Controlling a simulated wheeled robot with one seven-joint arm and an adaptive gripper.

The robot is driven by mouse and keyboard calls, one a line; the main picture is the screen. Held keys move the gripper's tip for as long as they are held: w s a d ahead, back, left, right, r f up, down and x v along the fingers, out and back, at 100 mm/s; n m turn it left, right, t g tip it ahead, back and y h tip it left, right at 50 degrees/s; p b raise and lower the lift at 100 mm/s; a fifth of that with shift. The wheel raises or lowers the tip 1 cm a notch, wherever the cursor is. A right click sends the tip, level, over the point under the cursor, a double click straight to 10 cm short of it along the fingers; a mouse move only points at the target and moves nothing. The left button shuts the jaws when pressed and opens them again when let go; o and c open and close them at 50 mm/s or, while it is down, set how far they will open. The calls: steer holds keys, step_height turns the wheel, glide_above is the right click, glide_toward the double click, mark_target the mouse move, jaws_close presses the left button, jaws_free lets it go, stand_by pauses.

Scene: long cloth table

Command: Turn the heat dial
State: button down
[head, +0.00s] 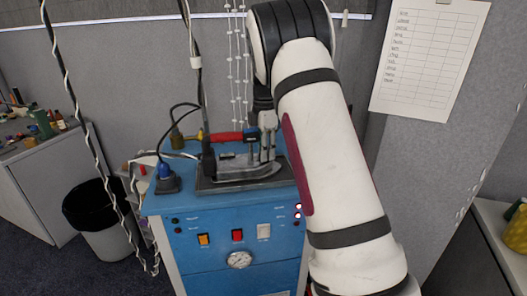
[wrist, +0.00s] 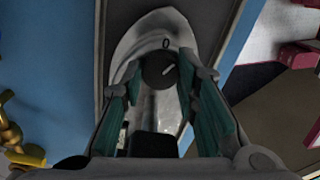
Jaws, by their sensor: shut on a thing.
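The heat dial (wrist: 160,71) is a dark round knob with a pale pointer line, on the light metal body of an iron (wrist: 152,30). A "0" mark is just beyond it, and the pointer slants up and right of that mark. My gripper (wrist: 164,84) has its teal-padded fingers on both sides of the dial, shut on it. In the head view the iron (head: 243,173) lies flat on a dark plate, with a red handle part. My gripper (head: 267,150) reaches down at its right end there; the dial cannot be made out in that view.
The dark plate (head: 214,187) rests on a blue cabinet (head: 200,220) with buttons, small lights and a gauge (head: 239,260). A blue plug-like part (head: 166,180) with a cable stands left of the iron. A black-lined bin (head: 92,210) is on the floor at left.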

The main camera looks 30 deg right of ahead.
steer(key=m+b, duration=0.1)
steer(key=m, duration=0.2)
stand_by(0.4)
steer(key=c, duration=1.2)
jaws_free()
step_height(320, 180, up, 12)
steer(key=shift+w+r, duration=0.1)
steer(key=shift+w, duration=0.05)
